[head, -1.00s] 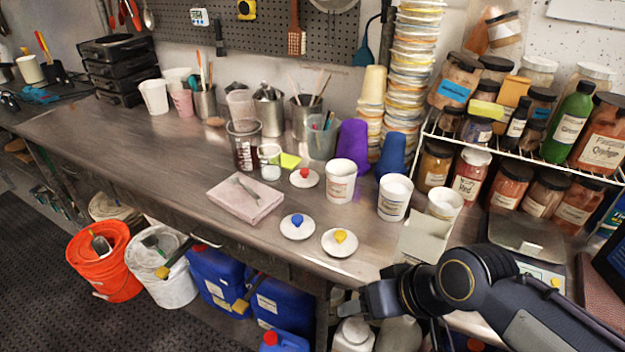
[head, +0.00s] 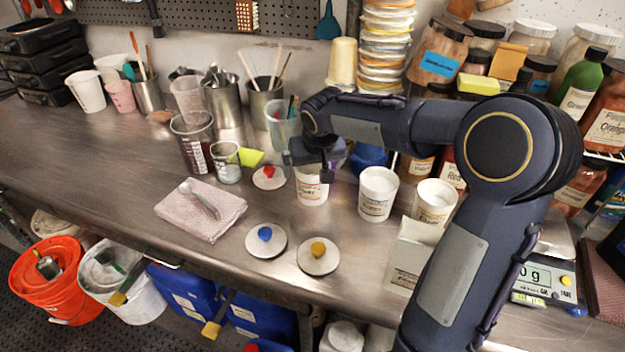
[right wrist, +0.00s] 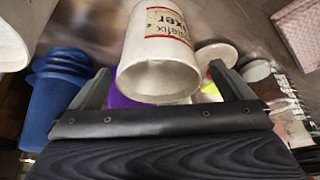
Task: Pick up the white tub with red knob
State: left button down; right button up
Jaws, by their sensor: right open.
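A white lid with a red knob (head: 269,177) lies on the steel bench. Just right of it stands an open white tub (head: 312,192) with a printed label, upright, its top partly hidden by my right gripper. My right gripper (head: 310,168) is open above and around the rim of this tub. In the right wrist view the tub (right wrist: 158,60) shows between and beyond the two spread fingers; I cannot tell whether they touch it. Two more white tubs stand to the right, a middle one (head: 378,195) and a farther one (head: 434,204). My left gripper is not in view.
Lids with a blue knob (head: 265,240) and a yellow knob (head: 318,256) lie in front. A folded pink cloth (head: 200,210) with a spoon, beakers and a white box (head: 412,255) stand nearby. A blue cup (right wrist: 55,100) is close to my right gripper.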

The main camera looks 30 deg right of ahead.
aim_at(312, 170)
jog(key=shift+x, duration=1.95)
jog(key=shift+w+d+r, duration=0.1)
jog(key=c, duration=1)
jog(key=shift+r, duration=0.15)
jog(key=shift+c, duration=0.2)
